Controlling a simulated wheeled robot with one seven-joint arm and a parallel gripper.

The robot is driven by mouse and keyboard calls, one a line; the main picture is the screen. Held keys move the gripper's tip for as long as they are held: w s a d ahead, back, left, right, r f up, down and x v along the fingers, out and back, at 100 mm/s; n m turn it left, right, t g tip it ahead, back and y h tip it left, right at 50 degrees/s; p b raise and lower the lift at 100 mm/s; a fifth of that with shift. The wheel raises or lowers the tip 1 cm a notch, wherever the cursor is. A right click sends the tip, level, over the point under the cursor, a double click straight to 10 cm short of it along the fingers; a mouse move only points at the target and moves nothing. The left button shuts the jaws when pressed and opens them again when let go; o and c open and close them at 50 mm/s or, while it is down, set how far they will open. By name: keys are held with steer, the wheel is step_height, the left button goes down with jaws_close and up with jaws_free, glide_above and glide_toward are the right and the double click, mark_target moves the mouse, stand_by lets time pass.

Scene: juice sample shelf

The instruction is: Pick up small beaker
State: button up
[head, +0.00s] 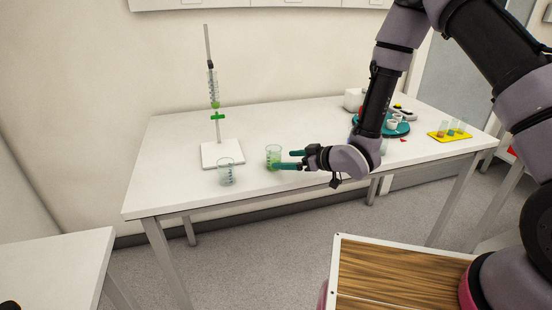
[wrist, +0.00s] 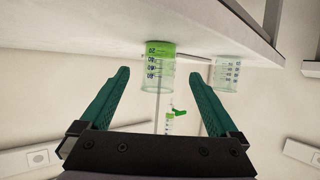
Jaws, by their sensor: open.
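Two similar beakers stand upright on the white table; I cannot tell by size which is the small one. The green-tinted beaker (head: 273,157) is directly ahead of my gripper (head: 284,160). The clearer beaker (head: 226,172) stands to its left. My gripper is open, low over the table, with its teal fingers pointing left. In the wrist view, which is upside down, the green-tinted beaker (wrist: 160,70) shows in the gap between the fingertips (wrist: 160,80), and nothing is gripped. The clearer beaker (wrist: 231,74) is off to the right there.
A burette stand (head: 222,152) with a white base is behind the beakers. At the table's right are a teal round tray (head: 398,130) with small items, a white box (head: 353,98) and a yellow rack (head: 438,135) of small vessels. The table's left end (head: 160,180) is clear.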

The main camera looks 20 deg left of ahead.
mark_target(280, 159)
steer(key=shift+x, duration=3.05)
jaws_close()
step_height(280, 159, up, 15)
